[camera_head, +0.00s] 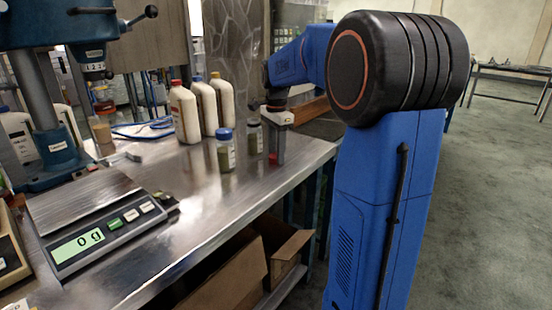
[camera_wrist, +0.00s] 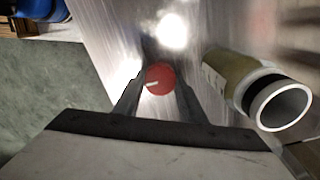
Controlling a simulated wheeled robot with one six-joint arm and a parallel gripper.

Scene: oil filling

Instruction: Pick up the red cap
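The red cap (camera_head: 273,159) is small and round and lies on the metal table, close to the right-hand edge. In the wrist view the red cap (camera_wrist: 160,79) shows between the tips of my gripper's fingers (camera_wrist: 160,92). The fingers are apart, one on each side of the cap; I cannot tell whether they touch it. In the head view my gripper (camera_head: 277,152) points down at the cap. An uncapped jar (camera_wrist: 262,93) with a pale rim stands to the right in the wrist view. It is probably the greenish jar (camera_head: 255,138) beside my gripper in the head view.
A blue-capped jar (camera_head: 226,151) stands left of the gripper. Several white bottles (camera_head: 184,115) stand behind. A scale (camera_head: 103,223) reading 0 g is at the front left, near a blue drill press (camera_head: 60,150). Cardboard boxes (camera_head: 277,245) sit below the table (camera_head: 215,205).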

